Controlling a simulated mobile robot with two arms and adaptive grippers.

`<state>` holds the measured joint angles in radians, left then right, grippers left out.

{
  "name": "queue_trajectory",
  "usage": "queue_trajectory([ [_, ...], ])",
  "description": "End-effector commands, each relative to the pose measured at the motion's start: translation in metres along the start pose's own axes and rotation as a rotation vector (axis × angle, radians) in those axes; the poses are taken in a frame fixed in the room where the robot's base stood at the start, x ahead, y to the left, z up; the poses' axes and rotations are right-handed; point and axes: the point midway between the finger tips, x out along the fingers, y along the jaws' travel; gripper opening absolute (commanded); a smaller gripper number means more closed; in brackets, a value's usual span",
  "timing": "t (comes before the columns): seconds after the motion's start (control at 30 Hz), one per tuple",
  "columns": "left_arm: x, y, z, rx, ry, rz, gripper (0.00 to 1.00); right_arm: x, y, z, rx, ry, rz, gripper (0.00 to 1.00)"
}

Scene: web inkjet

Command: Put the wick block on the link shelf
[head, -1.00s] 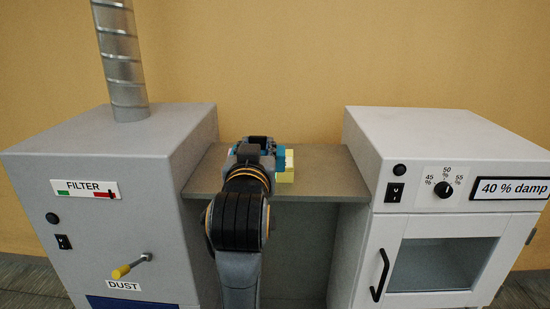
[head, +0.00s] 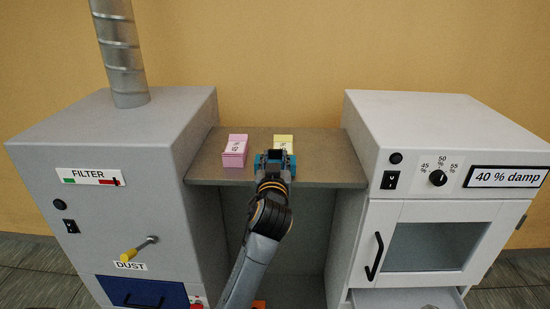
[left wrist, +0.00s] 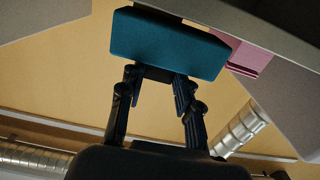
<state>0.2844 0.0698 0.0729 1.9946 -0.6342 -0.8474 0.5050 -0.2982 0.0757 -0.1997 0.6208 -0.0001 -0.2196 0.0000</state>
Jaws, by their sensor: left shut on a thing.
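The link shelf (head: 322,170) is a grey board between the two cabinets. My left gripper (head: 274,158) is at the shelf's front part, shut on a teal block (head: 291,166). The gripper hides the block's middle in the head view. The left wrist view shows the teal block (left wrist: 165,42) across the fingertips (left wrist: 158,78). A pink block (head: 235,150) and a pale yellow block (head: 284,142), both with labels too small to read, are on the shelf. The teal block is in front of the yellow one; I cannot tell whether it touches the shelf. My right gripper is not in view.
A grey filter cabinet (head: 110,150) with a metal duct (head: 122,60) stands left, its yellow-tipped lever (head: 135,252) sticking out. A white damp cabinet (head: 440,130) stands right, with an open tray (head: 385,299) low down. The shelf's right part is clear.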

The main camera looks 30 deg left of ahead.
Motion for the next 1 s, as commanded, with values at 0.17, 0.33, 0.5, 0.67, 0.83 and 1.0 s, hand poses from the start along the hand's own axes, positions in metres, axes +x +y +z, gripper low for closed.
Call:
queue_trajectory([
  [0.17,-0.0002,-0.0001,0.0067,-0.001,0.004,0.0,0.0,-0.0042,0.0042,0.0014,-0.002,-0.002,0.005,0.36],
  [0.33,-0.0002,0.0,0.0071,-0.001,0.003,0.0,0.0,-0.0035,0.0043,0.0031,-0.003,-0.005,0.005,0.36],
  [0.5,-0.0002,0.0001,0.0099,-0.001,0.002,0.0,0.43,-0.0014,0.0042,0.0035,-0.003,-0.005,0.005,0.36],
  [0.67,-0.0002,0.0001,0.0098,-0.001,0.002,0.0,0.56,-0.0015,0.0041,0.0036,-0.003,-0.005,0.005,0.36],
  [0.83,-0.0002,0.0,0.0096,-0.001,0.002,0.0,0.56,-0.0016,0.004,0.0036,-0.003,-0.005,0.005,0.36],
  [1.0,-0.0062,0.0006,0.0087,-0.002,0.002,0.001,0.56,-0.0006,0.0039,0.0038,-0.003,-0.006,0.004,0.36],
])
